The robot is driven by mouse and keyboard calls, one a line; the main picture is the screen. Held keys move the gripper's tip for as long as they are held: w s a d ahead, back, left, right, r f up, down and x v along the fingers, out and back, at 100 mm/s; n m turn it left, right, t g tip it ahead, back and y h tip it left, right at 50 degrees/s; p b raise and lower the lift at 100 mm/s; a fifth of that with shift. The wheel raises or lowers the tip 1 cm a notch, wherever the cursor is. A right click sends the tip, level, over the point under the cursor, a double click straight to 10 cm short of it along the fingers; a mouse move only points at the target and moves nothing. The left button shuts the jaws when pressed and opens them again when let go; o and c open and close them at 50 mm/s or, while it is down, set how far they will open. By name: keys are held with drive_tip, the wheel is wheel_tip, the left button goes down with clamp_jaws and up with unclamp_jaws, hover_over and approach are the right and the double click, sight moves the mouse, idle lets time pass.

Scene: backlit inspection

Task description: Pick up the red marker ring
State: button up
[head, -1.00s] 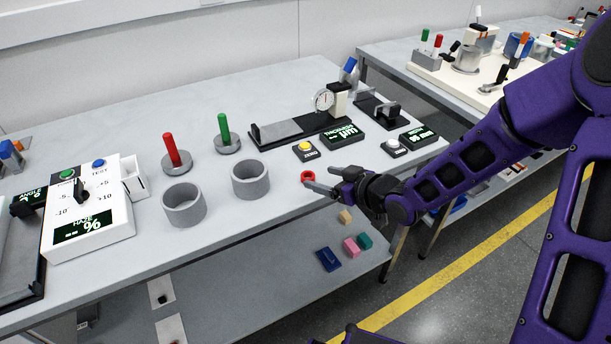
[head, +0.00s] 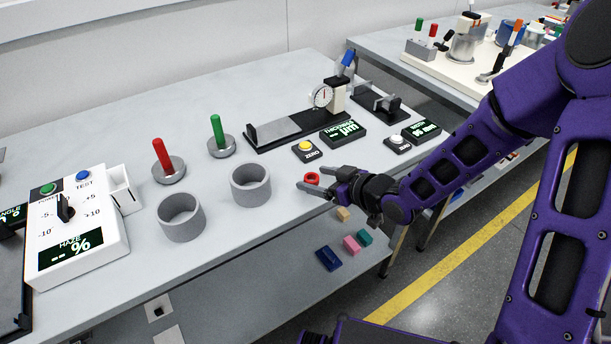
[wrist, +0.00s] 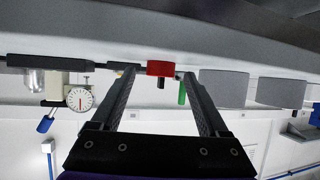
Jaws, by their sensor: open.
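The red marker ring (head: 312,179) lies on the light grey bench top near its front edge. It also shows in the wrist view (wrist: 160,68), between and just beyond the fingertips. My gripper (head: 316,180) is open and low over the bench, coming in from the right. Its two fingers point toward the ring, one on each side of it, with the ring near the tips. In the wrist view my gripper (wrist: 159,74) has its fingers wide apart with a gap to the ring on both sides. I cannot tell whether anything touches the ring.
Two grey cylinders (head: 250,184) (head: 181,217) stand left of the ring. Red (head: 168,162) and green (head: 222,138) handled weights stand farther back. The bench's front edge is close by.

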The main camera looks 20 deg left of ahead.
sight(315, 180)
drive_tip(key=shift+w+a+f, duration=0.15)
drive_tip(key=shift+a, duration=0.15)
clamp_jaws()
idle(0.3)
wheel_tip(315, 180, up, 10)
drive_tip(key=p, duration=0.3)
drive_tip(key=shift+p, duration=0.3)
